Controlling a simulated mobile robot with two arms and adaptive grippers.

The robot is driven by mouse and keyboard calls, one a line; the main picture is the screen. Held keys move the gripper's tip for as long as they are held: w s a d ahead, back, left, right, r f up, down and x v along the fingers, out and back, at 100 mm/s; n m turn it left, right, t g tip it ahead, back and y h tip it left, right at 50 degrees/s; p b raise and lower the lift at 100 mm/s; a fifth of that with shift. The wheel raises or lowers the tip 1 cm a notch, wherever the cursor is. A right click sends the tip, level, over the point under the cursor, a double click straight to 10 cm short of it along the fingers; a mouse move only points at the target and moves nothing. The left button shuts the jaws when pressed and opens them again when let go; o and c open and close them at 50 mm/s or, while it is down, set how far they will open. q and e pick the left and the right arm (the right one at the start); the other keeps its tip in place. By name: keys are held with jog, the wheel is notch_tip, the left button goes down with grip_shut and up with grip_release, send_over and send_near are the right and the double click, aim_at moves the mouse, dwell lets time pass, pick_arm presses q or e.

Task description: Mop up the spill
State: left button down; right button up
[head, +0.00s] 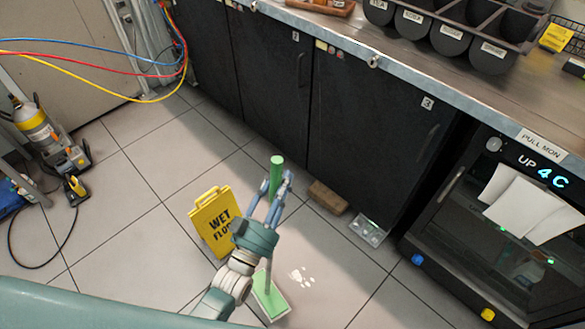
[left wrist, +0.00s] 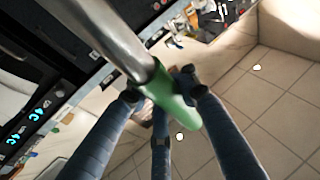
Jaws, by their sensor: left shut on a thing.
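The mop has a green handle (head: 276,172) that rises from my left gripper (head: 279,185) in the head view. Its flat green and white head (head: 270,299) rests on the floor below my arm, partly hidden by it. In the left wrist view my left gripper (left wrist: 168,98) is shut around the green grip (left wrist: 172,92), from which a metal pole runs to the upper left. The spill (head: 301,276) is a few small whitish patches on the tiles, just right of the mop head and apart from it. My right gripper is not in view.
A yellow wet-floor sign (head: 214,220) stands left of my left arm. A brown block (head: 327,197) and a clear tray (head: 369,231) lie by the black cabinets (head: 365,125). A fridge (head: 500,225) stands at right, and a vacuum cleaner (head: 45,135) at left. Tiles at left are mostly clear.

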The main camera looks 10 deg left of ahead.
pick_arm(q)
jog(key=s+a+p, duration=0.2)
jog(key=s+a, duration=0.5)
jog(key=s, duration=0.2)
jog(key=shift+p, duration=0.3)
jog(key=shift+s+r, duration=0.1)
jog(key=shift+r, duration=0.05)
dwell(0.3)
